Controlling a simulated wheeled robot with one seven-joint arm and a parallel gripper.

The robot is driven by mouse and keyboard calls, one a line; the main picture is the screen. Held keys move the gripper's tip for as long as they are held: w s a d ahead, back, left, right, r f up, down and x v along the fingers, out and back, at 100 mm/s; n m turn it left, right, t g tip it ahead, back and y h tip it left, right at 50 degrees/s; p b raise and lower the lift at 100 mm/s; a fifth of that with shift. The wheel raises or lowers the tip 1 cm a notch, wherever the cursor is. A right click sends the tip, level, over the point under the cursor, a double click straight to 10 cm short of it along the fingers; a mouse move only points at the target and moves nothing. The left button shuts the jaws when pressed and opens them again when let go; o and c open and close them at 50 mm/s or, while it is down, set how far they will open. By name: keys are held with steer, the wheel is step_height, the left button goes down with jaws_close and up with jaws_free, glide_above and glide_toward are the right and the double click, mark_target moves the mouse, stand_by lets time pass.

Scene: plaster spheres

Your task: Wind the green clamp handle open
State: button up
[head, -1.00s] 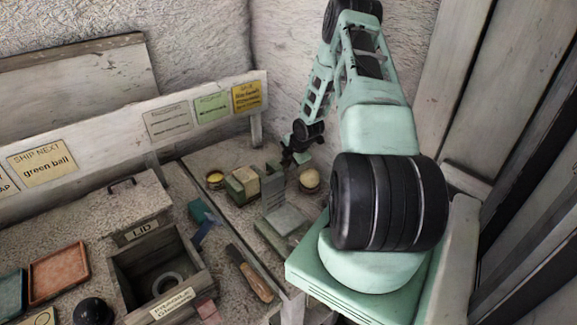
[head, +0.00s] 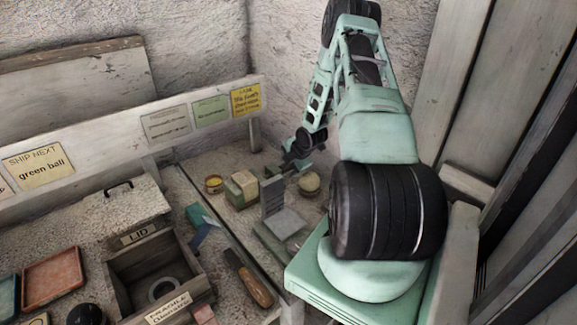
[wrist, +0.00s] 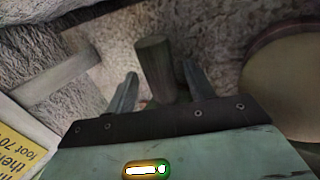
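My gripper (head: 288,168) is low over the back of the bench, beside a grey bracket-like fixture (head: 284,222) with an upright plate, perhaps the clamp. In the wrist view my gripper (wrist: 160,92) has its two fingers apart, one on each side of a dark grey-green upright post (wrist: 155,68). The post may be the clamp handle; its colour is dull here. Gaps show between the post and both fingers, so it does not look gripped. The post's lower end is hidden behind the gripper body. In the head view I cannot make out the handle.
A cream ball (head: 309,182) sits right of the gripper. Pale and green blocks (head: 241,188) and a yellow-topped tin (head: 214,184) stand to the left. A wooden-handled tool (head: 250,280) and an open box (head: 117,279) are nearer. A sign rail (head: 110,158) runs behind.

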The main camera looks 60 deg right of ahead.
steer(key=v, duration=1.7)
steer(key=shift+s, duration=0.2)
steer(key=shift+r, duration=0.1)
steer(key=w+d+r+g+y+b, duration=0.1)
steer(key=w+d+r+g+y, duration=0.15)
steer(key=w+g, duration=0.65)
steer(key=f+p, duration=0.1)
steer(key=f, duration=0.4)
steer(key=f+t+p, duration=0.1)
steer(key=f+p, duration=0.1)
steer(key=f, duration=0.4)
steer(key=w+f+t+p, duration=0.1)
steer(key=f, duration=0.5)
steer(key=shift+p, duration=0.3)
